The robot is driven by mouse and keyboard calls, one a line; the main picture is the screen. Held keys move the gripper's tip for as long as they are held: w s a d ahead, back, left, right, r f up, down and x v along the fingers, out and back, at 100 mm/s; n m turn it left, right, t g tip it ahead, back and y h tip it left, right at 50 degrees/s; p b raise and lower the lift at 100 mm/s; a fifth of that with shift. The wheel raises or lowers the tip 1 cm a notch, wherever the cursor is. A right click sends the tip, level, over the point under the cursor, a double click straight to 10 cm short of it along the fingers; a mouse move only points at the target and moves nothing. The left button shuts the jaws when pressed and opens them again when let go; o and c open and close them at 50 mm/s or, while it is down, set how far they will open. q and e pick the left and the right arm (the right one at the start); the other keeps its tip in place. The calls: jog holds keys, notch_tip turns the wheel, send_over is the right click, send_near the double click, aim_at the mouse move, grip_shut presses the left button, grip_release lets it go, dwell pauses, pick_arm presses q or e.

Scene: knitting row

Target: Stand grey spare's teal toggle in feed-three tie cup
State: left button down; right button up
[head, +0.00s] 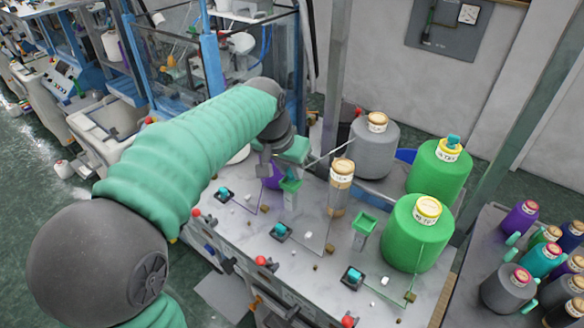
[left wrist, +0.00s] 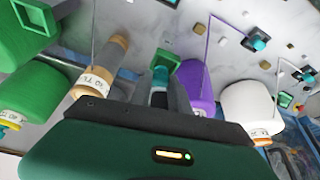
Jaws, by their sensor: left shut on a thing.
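My left gripper (head: 266,166) is over the back of the table, and its fingers (left wrist: 168,97) are shut on a teal toggle (left wrist: 160,74). The toggle is hidden in the head view. A light thread runs from the grey spare cone (head: 374,150) towards the gripper. A green square tie cup (head: 290,185) stands close by the gripper; in the left wrist view the cup (left wrist: 168,58) is just beyond the toggle, apparently apart from it. I cannot read which feed it serves. A second green cup (head: 364,222) stands to the right. My right gripper is out of view.
A tan cone (head: 341,175), a purple cone (left wrist: 194,82) and a white cone (left wrist: 248,104) stand near the gripper. Two green cones (head: 438,168) (head: 416,240) are at the right. Teal-topped black blocks (head: 282,232) and small pegs dot the table front. A side table (head: 480,250) holds several cones.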

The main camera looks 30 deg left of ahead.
pick_arm(q)
jog(key=shift+a, duration=0.2)
jog(key=shift+d, duration=0.15)
jog(key=shift+d, duration=0.25)
jog(key=shift+f, duration=0.1)
jog(key=shift+a+f+b, duration=0.3)
jog(key=shift+f+b, duration=0.1)
jog(key=shift+f, duration=0.4)
jog(key=shift+d+f, duration=0.1)
jog(key=shift+s, duration=0.1)
